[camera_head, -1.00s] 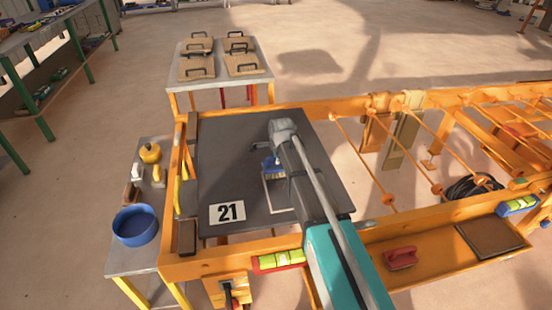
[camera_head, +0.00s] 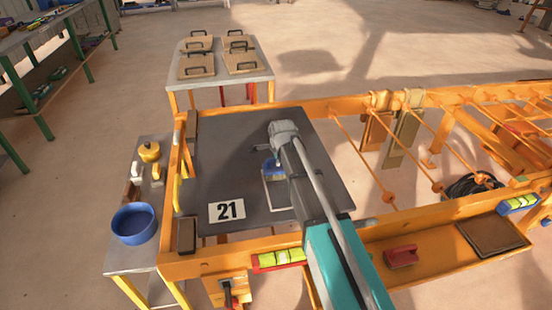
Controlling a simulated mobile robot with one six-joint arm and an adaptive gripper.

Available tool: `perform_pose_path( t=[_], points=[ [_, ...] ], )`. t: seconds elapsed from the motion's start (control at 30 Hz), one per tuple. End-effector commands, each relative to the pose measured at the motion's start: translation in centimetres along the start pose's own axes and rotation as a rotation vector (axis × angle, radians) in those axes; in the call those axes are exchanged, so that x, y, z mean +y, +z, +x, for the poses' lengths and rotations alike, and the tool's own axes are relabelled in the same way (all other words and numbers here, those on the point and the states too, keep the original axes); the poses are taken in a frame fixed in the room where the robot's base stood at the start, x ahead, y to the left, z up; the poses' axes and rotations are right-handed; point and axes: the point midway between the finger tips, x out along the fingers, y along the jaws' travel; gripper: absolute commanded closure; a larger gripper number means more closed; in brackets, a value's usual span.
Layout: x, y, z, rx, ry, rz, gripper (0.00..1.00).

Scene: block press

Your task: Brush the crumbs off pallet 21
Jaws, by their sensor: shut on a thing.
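Pallet 21 (camera_head: 222,160) is a dark grey board set in the orange frame, with a white "21" label (camera_head: 227,211) at its lower left. My gripper (camera_head: 268,152) is over the right middle part of the pallet and is shut on a blue brush (camera_head: 271,166). My arm hides part of the brush and the right part of the board. The brush is at the upper end of a white outline (camera_head: 266,191) on the board; I cannot tell whether it touches the surface. No crumbs can be made out at this size.
A side table at the left holds a blue bowl (camera_head: 134,224) and a yellow item (camera_head: 149,152). An orange frame (camera_head: 300,105) rims the pallet. A table with handled boards (camera_head: 197,66) stands behind. A level (camera_head: 279,260) and a red-handled tool (camera_head: 401,256) lie in front.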

Motion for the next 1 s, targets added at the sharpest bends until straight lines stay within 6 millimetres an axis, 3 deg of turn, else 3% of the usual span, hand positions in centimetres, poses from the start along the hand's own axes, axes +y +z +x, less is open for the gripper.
perform_pose_path(
  t=[0.4,1.0],
  points=[
    [2.3,0.0,-1.1,0.000,0.000,0.000,1.00],
    [3.0,0.0,-1.3,0.000,0.000,0.000,1.00]
  ],
)
